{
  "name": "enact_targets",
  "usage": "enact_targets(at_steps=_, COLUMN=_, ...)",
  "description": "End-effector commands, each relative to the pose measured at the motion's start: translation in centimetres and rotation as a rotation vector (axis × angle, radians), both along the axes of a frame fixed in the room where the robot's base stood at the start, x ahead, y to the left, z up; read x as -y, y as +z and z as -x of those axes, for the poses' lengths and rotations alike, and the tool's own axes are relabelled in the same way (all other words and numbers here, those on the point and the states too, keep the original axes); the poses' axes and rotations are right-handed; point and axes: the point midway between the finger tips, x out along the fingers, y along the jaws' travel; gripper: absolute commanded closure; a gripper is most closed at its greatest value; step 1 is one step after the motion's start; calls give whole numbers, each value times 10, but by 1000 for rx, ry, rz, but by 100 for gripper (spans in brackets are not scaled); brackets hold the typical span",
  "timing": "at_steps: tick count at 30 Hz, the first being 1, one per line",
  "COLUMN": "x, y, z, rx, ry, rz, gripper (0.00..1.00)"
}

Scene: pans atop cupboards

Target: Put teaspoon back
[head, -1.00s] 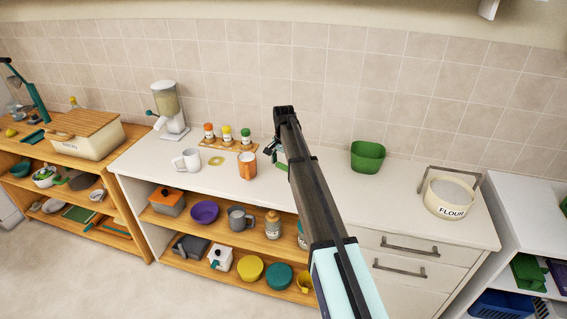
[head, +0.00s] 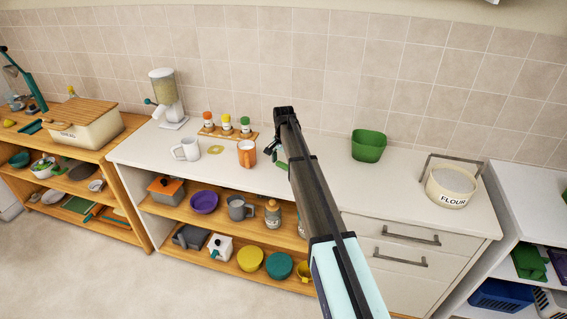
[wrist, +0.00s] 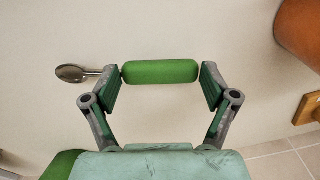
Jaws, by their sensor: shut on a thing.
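The teaspoon has a green handle (wrist: 160,72) and a grey metal bowl (wrist: 72,73). In the wrist view my gripper (wrist: 161,84) is shut on the handle lengthwise, one finger at each end. The bowl sticks out past the left finger, over the pale counter. I cannot tell whether the spoon touches the counter. In the head view my gripper (head: 274,151) is low over the counter, right of the orange mug, mostly hidden behind my arm. Only a bit of green shows beside it.
A green pot (head: 368,146) and flour tin (head: 451,187) stand on the white counter (head: 400,192) to the right. Bare counter lies between pot and tin.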

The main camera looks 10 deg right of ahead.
Motion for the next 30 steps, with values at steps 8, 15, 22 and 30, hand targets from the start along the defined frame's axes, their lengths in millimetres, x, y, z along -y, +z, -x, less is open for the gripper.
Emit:
enact_targets(at_steps=8, x=0, y=0, z=0, rx=0, ry=0, rz=0, gripper=0)
enact_targets(at_steps=15, x=0, y=4, z=0, rx=1, ry=0, rz=-1, gripper=0)
enact_targets(at_steps=22, x=0, y=32, z=0, rx=1, ry=0, rz=0, gripper=0)
enact_targets(at_steps=30, x=0, y=84, z=-1, rx=1, ry=0, rz=0, gripper=0)
